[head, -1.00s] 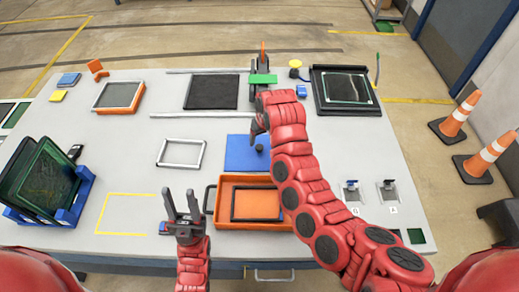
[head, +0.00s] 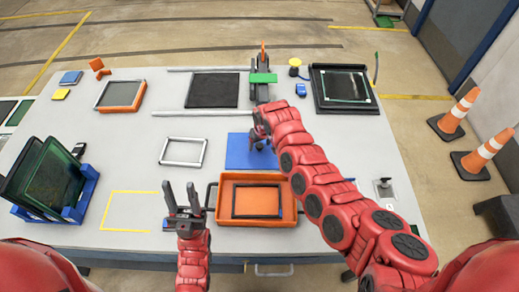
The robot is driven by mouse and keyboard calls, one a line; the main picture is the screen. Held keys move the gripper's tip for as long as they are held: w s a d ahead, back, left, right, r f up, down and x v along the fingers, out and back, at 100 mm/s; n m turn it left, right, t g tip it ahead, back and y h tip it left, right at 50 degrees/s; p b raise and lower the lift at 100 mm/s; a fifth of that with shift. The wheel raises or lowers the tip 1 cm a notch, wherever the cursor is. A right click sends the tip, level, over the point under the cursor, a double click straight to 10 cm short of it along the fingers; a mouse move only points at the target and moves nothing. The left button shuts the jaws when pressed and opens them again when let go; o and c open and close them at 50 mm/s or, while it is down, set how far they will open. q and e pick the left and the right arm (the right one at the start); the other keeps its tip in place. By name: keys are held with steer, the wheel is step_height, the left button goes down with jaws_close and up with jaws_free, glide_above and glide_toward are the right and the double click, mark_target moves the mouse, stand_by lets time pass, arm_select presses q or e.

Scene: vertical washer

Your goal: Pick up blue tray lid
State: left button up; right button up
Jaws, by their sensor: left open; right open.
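The blue tray lid (head: 238,158) is a flat blue square with a dark knob, lying on the table just behind the orange tray (head: 292,212). My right gripper (head: 261,137) is open over the lid's right part, at the knob. The fingers partly hide the knob, and I cannot tell whether they touch it. My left gripper (head: 181,198) is open and empty, pointing up by the orange tray's left handle. A dark rectangular frame (head: 235,214) lies inside the orange tray.
A white frame (head: 184,151) lies left of the lid. A blue rack (head: 84,197) with dark panels stands at the left. A dark panel (head: 212,90) lies between rails behind. A black fixture (head: 345,106) stands at the back right.

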jaws_close()
steer(key=shift+r, duration=0.15)
stand_by(0.4)
